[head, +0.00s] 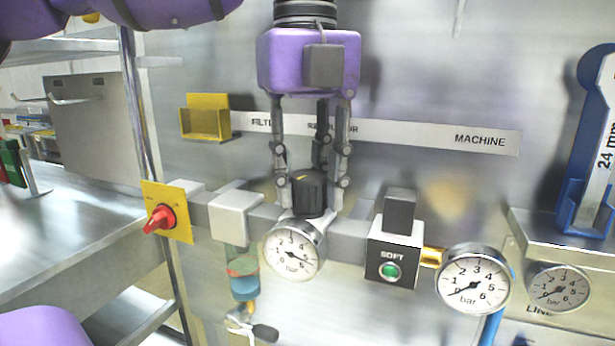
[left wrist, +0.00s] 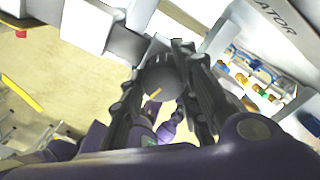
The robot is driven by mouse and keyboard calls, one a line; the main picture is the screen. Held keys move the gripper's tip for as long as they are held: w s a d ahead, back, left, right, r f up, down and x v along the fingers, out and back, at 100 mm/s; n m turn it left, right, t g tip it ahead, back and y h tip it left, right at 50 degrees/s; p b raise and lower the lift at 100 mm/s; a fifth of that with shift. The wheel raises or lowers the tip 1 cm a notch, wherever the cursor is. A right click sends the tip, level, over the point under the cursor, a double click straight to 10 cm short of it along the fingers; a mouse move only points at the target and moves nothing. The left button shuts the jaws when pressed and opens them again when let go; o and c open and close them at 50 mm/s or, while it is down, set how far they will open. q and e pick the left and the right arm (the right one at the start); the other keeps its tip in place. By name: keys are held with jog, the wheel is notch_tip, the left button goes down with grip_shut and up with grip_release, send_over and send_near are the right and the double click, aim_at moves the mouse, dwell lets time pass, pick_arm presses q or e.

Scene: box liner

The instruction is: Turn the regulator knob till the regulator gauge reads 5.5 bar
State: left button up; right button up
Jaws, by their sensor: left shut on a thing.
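The black regulator knob (head: 309,194) stands upright on top of the regulator, above the white regulator gauge (head: 292,252). The gauge's needle points to the right side of the dial, seemingly near 5; I cannot read it exactly. My left gripper (head: 311,184) reaches down from above and is shut on the knob, with fingers on both sides of it. In the left wrist view, the knob (left wrist: 161,74) sits between the fingers, with a yellow mark on it. My right gripper is not in view.
A red rotary handle (head: 160,218) on a yellow plate and a filter bowl (head: 243,280) are left of the regulator. A SOFT valve block (head: 393,253) and the machine gauge (head: 473,281) are right of it. A blue holder (head: 580,150) and line gauge (head: 558,289) are farther right.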

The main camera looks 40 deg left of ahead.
aim_at(301, 175)
pick_arm(q)
jog(key=o, duration=0.8)
jog(key=shift+o, duration=1.4)
jog(key=shift+s+a, duration=0.15)
jog(key=shift+a, duration=0.05)
jog(key=shift+d+r, duration=0.1)
jog(key=shift+r, duration=0.3)
notch_tip(301, 175, up, 11)
